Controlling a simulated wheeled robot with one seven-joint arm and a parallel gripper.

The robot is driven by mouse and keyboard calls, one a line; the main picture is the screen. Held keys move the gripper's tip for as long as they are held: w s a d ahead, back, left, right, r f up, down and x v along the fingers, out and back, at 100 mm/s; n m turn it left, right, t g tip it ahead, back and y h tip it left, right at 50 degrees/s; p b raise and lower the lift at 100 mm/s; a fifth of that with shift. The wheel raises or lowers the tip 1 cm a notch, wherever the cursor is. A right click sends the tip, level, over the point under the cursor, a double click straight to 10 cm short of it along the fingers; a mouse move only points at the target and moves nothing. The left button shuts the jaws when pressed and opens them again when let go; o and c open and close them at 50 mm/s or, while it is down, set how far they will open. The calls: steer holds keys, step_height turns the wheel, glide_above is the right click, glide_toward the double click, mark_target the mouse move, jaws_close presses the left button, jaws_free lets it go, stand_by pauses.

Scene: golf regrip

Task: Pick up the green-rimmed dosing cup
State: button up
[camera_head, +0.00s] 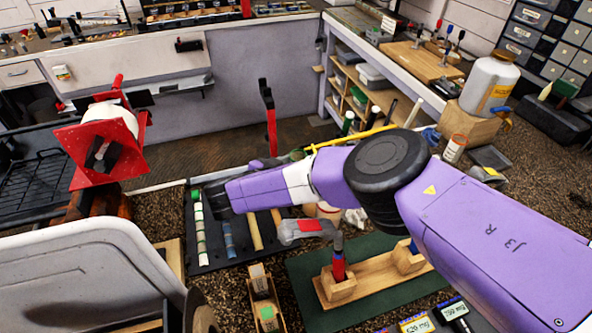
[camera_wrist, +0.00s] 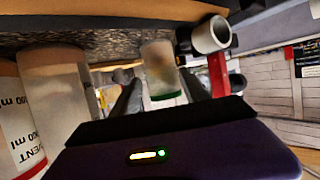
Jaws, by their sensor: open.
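In the wrist view, a translucent whitish cup (camera_wrist: 159,68) with a green rim band stands between the two dark fingers of my gripper (camera_wrist: 162,88). The fingers are apart, one on each side of the cup. I cannot tell whether either one touches it. The picture seems to be turned over, with the dark bench surface at the top. In the head view, my purple arm reaches left over the bench. I cannot make out the fingertips or the green-rimmed cup there.
In the head view, a wooden cradle (camera_head: 375,275) on a green mat and a dark tray (camera_head: 240,235) lie near my arm.

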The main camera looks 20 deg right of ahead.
steer(key=b+x, duration=0.3)
steer(key=x, duration=0.1)
steer(key=shift+w+f+b, duration=0.2)
steer(key=shift+f+b, duration=0.05)
steer(key=shift+b, duration=0.1)
steer(key=shift+w+d+f+b, duration=0.1)
steer(key=shift+w+d+b, duration=0.25)
steer(key=shift+d, duration=0.15)
steer(key=c, duration=1.1)
steer(key=shift+c, duration=0.2)
step_height(320, 180, up, 20)
steer(key=b, duration=0.2)
